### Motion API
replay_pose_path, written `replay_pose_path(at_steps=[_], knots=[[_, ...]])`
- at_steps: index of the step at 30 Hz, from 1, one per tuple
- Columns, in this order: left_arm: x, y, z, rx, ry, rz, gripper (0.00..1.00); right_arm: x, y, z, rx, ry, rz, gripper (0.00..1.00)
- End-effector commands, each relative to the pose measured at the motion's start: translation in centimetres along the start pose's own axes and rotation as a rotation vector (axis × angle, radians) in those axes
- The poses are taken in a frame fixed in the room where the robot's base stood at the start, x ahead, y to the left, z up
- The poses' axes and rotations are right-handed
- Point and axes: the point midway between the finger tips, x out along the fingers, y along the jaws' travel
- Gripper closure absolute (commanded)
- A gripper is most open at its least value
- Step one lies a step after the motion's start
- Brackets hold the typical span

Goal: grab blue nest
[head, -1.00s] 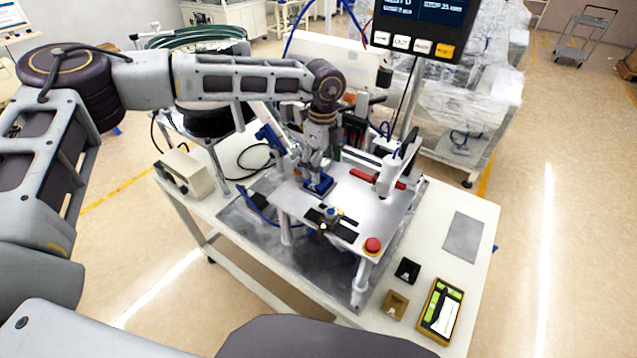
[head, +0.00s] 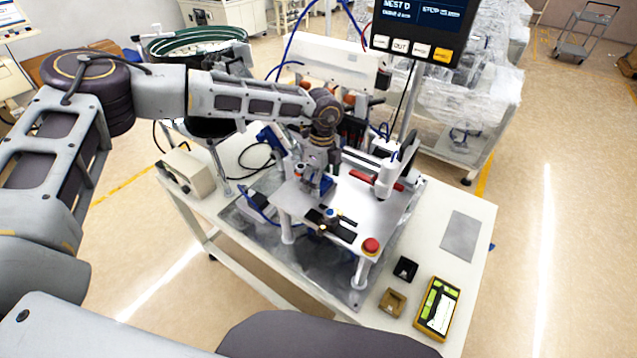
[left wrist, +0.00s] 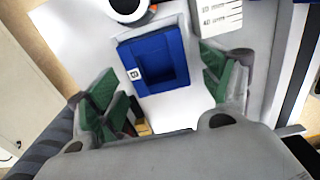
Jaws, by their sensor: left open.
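The blue nest (left wrist: 174,43) is a square block with a rectangular pocket and a small white label at its left side. In the left wrist view it lies on a white plate, between and beyond my open fingers. My left gripper (left wrist: 166,92) has green finger pads, one on each side of the nest, apart from it. In the head view the left gripper (head: 318,183) hangs over the raised white plate and mostly hides the blue nest (head: 327,186). My right gripper is not in view.
A black fixture (head: 332,224) and a red button (head: 370,245) are on the plate near the gripper. A white gantry with a red bar (head: 385,180) stands to the right. A brown block (head: 392,302), a black block (head: 405,268) and a yellow device (head: 437,308) lie at front right.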

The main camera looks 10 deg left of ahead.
Motion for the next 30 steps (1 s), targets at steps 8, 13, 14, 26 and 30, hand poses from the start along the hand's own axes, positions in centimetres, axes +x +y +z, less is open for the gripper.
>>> replay_pose_path(at_steps=[8, 13, 14, 26, 30], knots=[[0.04, 0.01, 0.0, 0.0, 0.0, 0.0, 0.2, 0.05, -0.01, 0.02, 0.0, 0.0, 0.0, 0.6], [0.03, 0.01, 0.0, 0.0, 0.0, 0.0, 0.32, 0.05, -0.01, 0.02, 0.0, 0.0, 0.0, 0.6], [0.03, 0.01, 0.0, 0.0, 0.0, 0.0, 0.36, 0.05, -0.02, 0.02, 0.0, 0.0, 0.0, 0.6], [-0.03, -0.02, 0.01, 0.0, 0.0, -0.001, 0.75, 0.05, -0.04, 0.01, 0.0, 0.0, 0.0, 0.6], [-0.05, -0.03, 0.01, 0.0, 0.0, -0.001, 0.75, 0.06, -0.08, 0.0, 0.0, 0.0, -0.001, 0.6]])
